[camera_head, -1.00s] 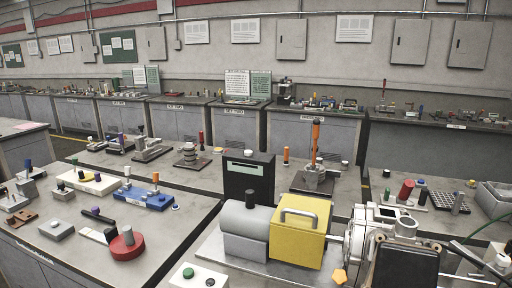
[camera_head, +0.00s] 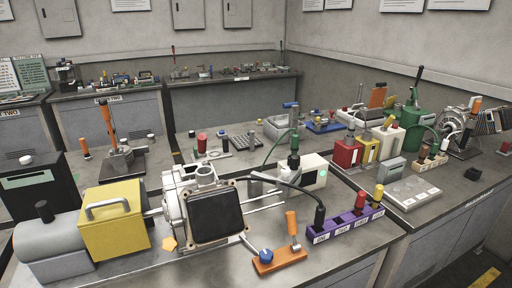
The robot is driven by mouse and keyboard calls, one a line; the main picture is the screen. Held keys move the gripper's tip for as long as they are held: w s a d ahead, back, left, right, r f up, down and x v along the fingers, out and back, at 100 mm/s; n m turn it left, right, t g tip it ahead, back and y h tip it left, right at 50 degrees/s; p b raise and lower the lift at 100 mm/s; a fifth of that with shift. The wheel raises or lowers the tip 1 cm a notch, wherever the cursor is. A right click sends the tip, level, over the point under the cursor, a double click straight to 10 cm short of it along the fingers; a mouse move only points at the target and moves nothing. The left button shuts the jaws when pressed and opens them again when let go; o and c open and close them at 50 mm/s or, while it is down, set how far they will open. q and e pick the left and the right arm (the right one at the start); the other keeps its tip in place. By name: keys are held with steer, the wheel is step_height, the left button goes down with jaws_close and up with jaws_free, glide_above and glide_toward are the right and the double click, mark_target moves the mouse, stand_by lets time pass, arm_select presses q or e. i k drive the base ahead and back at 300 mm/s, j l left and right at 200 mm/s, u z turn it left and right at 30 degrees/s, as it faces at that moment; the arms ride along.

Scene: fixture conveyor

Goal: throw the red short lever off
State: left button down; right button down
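Neither of my grippers shows in the head view. Several red parts could be the red short lever, and I cannot tell which. A thick red handle (camera_head: 202,143) stands upright on a plate on the middle bench. A red-topped plug or lever (camera_head: 360,200) stands on a purple strip (camera_head: 340,228) on the near bench, beside yellow and dark ones.
A yellow block with a handle (camera_head: 115,218) and a machine with a dark square plate (camera_head: 214,212) fill the near left bench. An orange base with a lever (camera_head: 279,260) stands near the front. A red box (camera_head: 346,156) and a green can (camera_head: 413,125) crowd the right bench.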

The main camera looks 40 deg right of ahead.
mark_target(202, 138)
steer(key=z, duration=1.15)
